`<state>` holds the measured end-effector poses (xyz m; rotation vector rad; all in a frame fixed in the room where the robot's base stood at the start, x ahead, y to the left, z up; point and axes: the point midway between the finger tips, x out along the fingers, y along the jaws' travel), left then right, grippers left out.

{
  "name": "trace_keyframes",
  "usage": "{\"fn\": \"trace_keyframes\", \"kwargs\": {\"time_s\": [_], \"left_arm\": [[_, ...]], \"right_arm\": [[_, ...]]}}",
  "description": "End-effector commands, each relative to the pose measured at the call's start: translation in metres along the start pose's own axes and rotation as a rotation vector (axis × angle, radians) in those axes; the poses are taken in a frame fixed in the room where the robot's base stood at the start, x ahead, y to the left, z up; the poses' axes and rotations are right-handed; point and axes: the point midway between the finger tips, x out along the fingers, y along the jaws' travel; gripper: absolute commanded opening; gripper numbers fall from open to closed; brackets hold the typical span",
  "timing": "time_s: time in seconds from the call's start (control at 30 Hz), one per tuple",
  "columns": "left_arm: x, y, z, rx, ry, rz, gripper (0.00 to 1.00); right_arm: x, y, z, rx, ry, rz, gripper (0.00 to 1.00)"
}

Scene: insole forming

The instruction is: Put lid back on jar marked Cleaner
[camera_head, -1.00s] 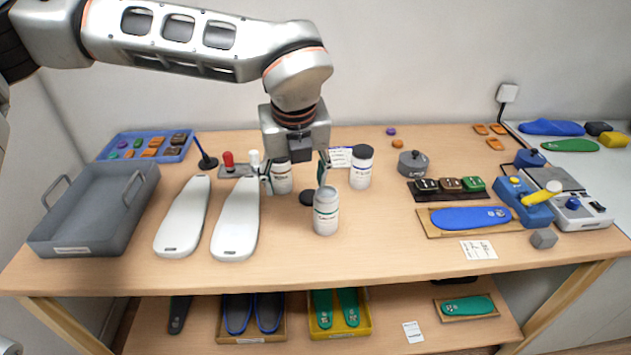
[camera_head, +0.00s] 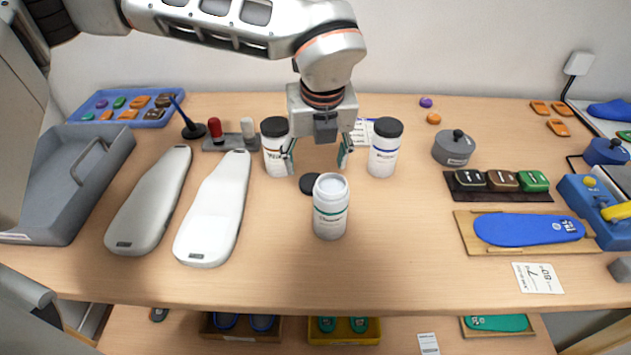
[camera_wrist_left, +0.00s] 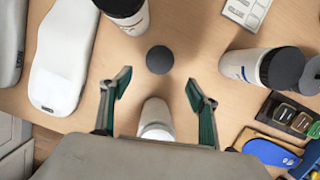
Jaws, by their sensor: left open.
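The open white jar (camera_head: 330,212) with a green stripe stands upright on the table, its label reading roughly "Cleaner". It also shows in the left wrist view (camera_wrist_left: 155,118). A dark round lid (camera_head: 309,184) lies flat on the table just behind the jar, partly hidden by it. In the left wrist view the lid (camera_wrist_left: 160,59) is whole, beyond and between the fingertips. My left gripper (camera_head: 317,158) is open and empty, pointing down above and behind the lid. My right gripper is not in view.
Two dark-capped jars stand near, one at left (camera_head: 276,150) and one at right (camera_head: 384,148). White shoe lasts (camera_head: 215,210) lie to the left beside a grey tray (camera_head: 60,215). A blue insole (camera_head: 530,229) lies on a board at right. The table in front of the jar is clear.

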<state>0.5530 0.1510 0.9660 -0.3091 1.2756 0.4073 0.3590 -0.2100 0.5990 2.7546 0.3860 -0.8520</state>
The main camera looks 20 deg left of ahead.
Motion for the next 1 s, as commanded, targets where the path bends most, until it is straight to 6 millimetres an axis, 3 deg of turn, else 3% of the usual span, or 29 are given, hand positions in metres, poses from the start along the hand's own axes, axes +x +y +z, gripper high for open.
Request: {"fn": "trace_keyframes", "kwargs": {"time_s": [0.27,0.57,1.0], "left_arm": [[-0.001,0.000,0.000,0.000,-0.001,-0.001,0.61],[0.025,0.000,0.001,0.000,0.000,0.000,0.61],[0.034,0.001,0.002,-0.001,0.001,0.001,0.61]], "right_arm": [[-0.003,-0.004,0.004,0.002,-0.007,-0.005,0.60],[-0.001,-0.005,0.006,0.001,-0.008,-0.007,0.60],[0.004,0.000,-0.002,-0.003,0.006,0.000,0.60]]}}
